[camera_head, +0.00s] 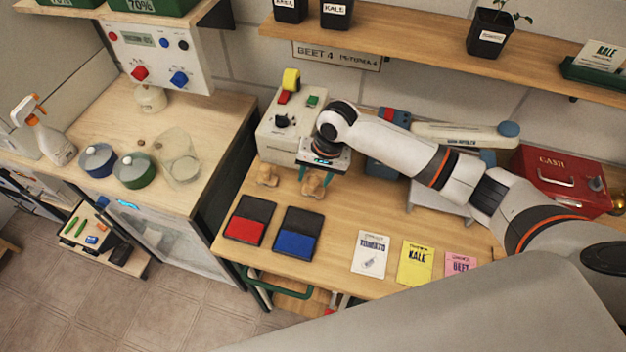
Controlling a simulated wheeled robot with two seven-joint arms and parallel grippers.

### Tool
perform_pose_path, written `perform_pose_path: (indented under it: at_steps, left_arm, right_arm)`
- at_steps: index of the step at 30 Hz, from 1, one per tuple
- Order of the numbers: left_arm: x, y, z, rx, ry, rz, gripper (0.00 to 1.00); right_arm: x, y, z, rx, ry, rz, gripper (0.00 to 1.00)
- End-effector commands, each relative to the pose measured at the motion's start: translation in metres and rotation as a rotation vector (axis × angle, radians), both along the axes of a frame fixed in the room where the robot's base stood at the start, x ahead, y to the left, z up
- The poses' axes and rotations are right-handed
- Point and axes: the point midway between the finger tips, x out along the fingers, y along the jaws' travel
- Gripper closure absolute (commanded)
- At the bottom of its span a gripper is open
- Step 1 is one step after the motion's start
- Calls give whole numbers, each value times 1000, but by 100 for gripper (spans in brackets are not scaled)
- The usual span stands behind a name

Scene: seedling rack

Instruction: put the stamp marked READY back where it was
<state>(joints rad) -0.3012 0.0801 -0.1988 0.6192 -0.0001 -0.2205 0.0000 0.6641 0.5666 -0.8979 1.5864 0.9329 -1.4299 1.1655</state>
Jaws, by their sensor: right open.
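Two small wooden stamps stand side by side on the wooden table behind the ink pads: a left stamp (267,175) and a right stamp (314,186). No READY mark can be read on either. My right gripper (315,178) is open, pointing down over the right stamp, with its teal fingers at either side of that stamp's upper part. Whether they touch it cannot be told. The left stamp is clear of the gripper. My left gripper is out of view.
In front of the stamps lie a red ink pad (249,220) and a blue ink pad (298,232). Seed packets (370,254) lie to the right. A machine with buttons (285,125) stands behind; a red cash box (560,182) is at the right. Bare table lies between pads and packets.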

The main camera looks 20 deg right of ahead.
Motion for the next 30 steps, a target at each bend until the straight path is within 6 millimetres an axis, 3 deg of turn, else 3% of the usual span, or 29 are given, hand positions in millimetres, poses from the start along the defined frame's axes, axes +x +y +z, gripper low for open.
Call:
perform_pose_path:
  at_steps: [6,12,18,30]
  left_arm:
    - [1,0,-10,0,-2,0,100]
    - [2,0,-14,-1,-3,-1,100]
    - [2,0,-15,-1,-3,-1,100]
    - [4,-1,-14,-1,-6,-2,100]
  right_arm:
    - [-3,-10,47,0,-5,0,51]
    - [-7,-17,79,0,-3,-2,51]
    - [-9,-19,92,0,0,0,51]
    - [-10,-18,91,0,0,4,51]
